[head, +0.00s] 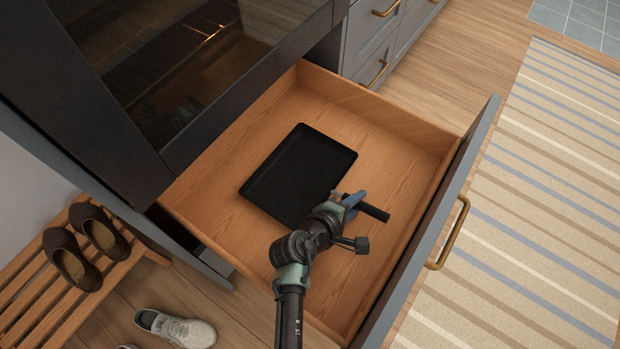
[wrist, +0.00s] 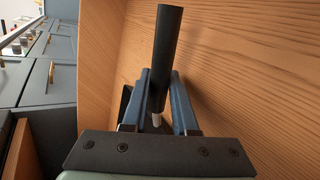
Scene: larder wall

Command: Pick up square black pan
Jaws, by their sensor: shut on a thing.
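The square black pan (head: 300,172) lies flat in the open wooden drawer, left of my gripper. Whether it touches the drawer floor all over I cannot tell. Its round black handle (head: 376,212) points toward the drawer front. My gripper (head: 350,200) has its blue fingers closed around this handle. In the wrist view the handle (wrist: 168,50) stands between the two fingers of my gripper (wrist: 160,85), with a pale metal end low between them. Only a dark bit of the pan shows there, behind the left finger.
The drawer (head: 395,122) has wooden walls and a grey front with a brass handle (head: 448,233). A dark oven (head: 190,70) is above its back. A shoe rack (head: 60,285) and sneakers (head: 178,328) are at lower left. A striped rug (head: 540,200) lies right.

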